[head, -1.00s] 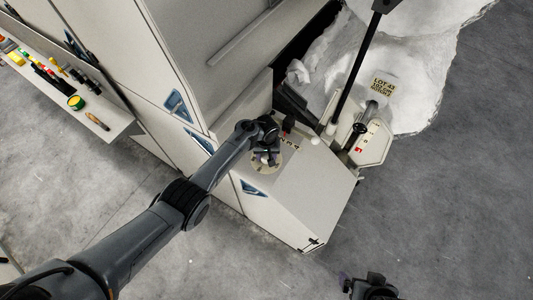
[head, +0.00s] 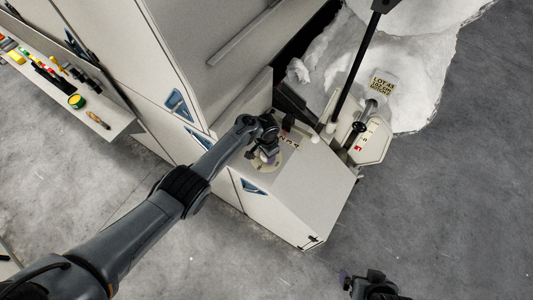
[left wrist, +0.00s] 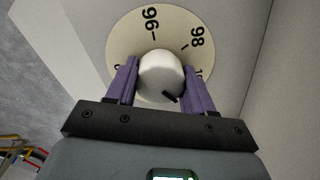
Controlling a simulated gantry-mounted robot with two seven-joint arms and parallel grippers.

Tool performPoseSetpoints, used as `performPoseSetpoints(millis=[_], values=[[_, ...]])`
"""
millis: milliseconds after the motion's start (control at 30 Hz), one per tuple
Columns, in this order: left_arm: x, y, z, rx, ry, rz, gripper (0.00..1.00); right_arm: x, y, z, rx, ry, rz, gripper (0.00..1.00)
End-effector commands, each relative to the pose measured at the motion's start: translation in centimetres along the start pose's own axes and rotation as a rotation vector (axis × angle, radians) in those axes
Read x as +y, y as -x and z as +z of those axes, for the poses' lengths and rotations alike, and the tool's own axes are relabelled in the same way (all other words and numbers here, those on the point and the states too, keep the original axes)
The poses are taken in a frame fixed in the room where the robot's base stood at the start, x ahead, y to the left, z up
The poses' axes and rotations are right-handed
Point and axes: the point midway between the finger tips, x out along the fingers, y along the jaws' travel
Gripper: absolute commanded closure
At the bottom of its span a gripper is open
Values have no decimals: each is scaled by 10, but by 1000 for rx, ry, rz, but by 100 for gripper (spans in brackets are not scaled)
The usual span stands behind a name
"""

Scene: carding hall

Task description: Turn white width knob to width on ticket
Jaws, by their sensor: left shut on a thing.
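The white width knob (left wrist: 160,75) shows in the left wrist view, in the middle of a round cream dial (left wrist: 125,35). The dial reads 96 and 98 along its far side; other marks are hidden by the fingers. A short black mark on the knob points to the lower right of that view. My left gripper (left wrist: 162,84) is shut on the knob, one purple finger on each side; it also shows in the head view (head: 266,153). The ticket (head: 382,86) on the white fleece reads LOT 43; its smaller text is unclear. My right gripper (head: 368,287) is at the bottom edge.
The dial is on a cream machine housing (head: 300,190). Beside it stands a side panel (head: 372,142) with a black lever. A shelf (head: 75,85) with tools is at the upper left. The grey floor at right is clear.

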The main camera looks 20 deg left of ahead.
Motion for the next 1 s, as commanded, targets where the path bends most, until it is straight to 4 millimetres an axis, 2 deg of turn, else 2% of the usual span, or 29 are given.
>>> performPoseSetpoints(millis=[500, 700, 1000], values=[[0, 0, 0, 1, -445, -1, 78, -2, -8, 2, 1, -9, -7, 0], [0, 0, 0, 0, -551, -1, 78, -3, -10, 3, 1, -9, -7, 0], [0, 0, 0, 1, -620, 0, 78, -2, -12, 3, 1, -8, -6, 0]])
